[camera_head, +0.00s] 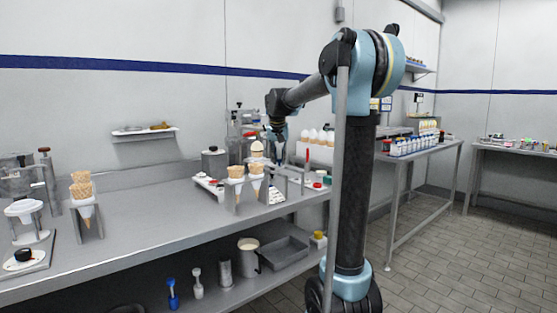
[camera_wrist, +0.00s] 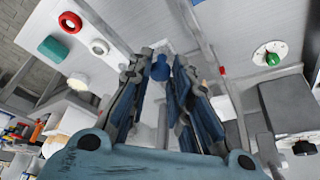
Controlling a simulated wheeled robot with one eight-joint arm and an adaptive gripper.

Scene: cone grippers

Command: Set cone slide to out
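My gripper (camera_head: 279,133) points down over the back of the bench in the head view. In the wrist view its two fingers (camera_wrist: 160,75) stand apart with a narrow gap, and a small blue knob (camera_wrist: 160,66) shows between the tips. I cannot tell whether the fingers touch it. Another cone stack (camera_head: 81,185) stands in a holder at the left. No part is clearly recognisable as the cone slide, and its position cannot be read.
In the wrist view, a red ring knob (camera_wrist: 70,22), a green block (camera_wrist: 53,49) and a green knob on a dial (camera_wrist: 272,58) sit nearby. The bench (camera_head: 150,235) has bare room at front. A lower shelf holds a grey tray (camera_head: 284,252). A side table (camera_head: 425,152) stands right.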

